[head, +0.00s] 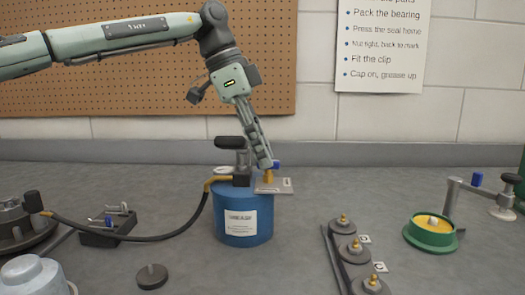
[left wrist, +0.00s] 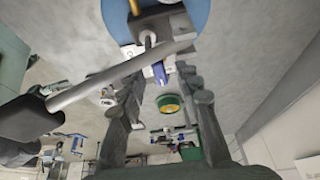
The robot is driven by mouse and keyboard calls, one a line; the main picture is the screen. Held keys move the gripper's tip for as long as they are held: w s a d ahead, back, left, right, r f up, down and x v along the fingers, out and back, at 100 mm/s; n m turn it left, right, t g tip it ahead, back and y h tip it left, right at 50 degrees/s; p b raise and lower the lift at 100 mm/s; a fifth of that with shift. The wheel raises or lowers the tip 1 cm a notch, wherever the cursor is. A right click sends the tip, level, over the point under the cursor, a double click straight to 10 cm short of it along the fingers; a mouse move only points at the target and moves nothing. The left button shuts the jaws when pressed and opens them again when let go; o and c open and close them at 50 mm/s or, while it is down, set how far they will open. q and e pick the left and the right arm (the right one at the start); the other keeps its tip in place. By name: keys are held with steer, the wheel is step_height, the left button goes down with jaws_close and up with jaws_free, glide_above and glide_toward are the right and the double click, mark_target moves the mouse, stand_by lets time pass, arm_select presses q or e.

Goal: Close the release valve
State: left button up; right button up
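The release valve (head: 269,174) is a small brass fitting with a blue handle, at the right side of the top of a blue grease drum (head: 241,200). My left gripper (head: 265,160) points down at it from above, its fingertips close beside the blue handle. In the left wrist view my left gripper (left wrist: 160,85) is open, and the blue handle (left wrist: 160,73) lies between the fingertips. I cannot tell whether either finger touches it. In the head view the fingers partly cover the valve. My right gripper is not in view.
A pump lever with a black grip (head: 229,142) rises beside the valve; its bar crosses the left wrist view. A hose (head: 160,237) runs left from the drum. A dark tray (head: 103,229) stands left, a plate with several brass fittings (head: 354,251) right, and a green tub (head: 430,239) farther right.

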arm_select(q)
steer(key=v, duration=1.1)
steer(key=shift+a+r, duration=0.2)
steer(key=shift+r, duration=0.1)
